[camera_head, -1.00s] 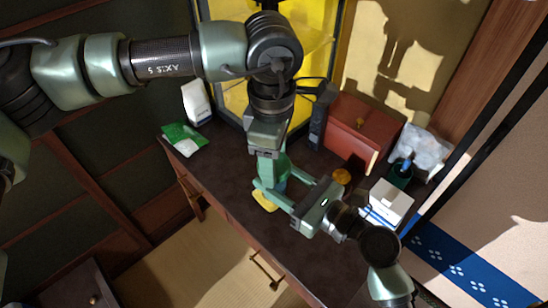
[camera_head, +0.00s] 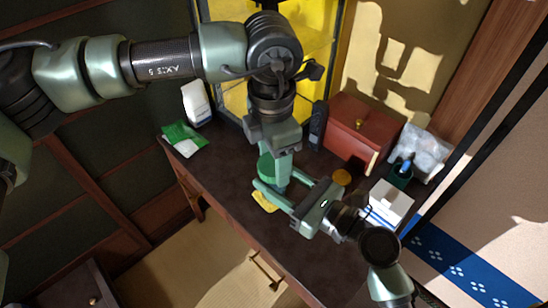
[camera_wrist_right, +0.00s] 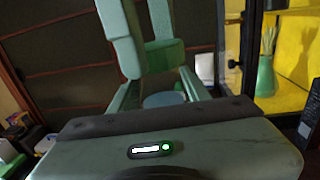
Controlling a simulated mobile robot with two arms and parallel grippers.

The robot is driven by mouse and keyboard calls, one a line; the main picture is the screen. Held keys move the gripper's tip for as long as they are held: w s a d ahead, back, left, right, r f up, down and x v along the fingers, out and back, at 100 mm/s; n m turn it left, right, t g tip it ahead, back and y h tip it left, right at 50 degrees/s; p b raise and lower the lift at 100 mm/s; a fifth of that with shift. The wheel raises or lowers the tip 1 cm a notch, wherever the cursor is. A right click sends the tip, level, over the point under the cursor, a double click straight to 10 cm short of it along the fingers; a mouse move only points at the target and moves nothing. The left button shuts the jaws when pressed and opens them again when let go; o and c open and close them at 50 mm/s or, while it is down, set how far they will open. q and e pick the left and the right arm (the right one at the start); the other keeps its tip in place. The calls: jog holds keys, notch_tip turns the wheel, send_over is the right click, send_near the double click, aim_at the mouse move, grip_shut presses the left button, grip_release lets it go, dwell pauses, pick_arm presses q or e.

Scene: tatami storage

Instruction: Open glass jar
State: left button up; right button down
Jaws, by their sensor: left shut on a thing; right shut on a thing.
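The glass jar shows as a pale blue round shape (camera_wrist_right: 164,100) between the fingers of my right gripper in the right wrist view. In the head view my grippers largely hide it. My right gripper (camera_head: 273,187) comes in from the lower right and is shut around the jar near the table's front edge. My left gripper (camera_head: 279,166) points down from above, directly over the jar, and is shut. Its fingers (camera_wrist_right: 145,50) also show above the jar in the wrist view.
A green packet (camera_head: 184,139) and white bottle (camera_head: 196,104) are left. A yellow item (camera_head: 264,202) lies beside the grippers.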

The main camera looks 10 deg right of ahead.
pick_arm(q)
jog(key=shift+r, duration=0.2)
jog(key=shift+r, duration=0.95)
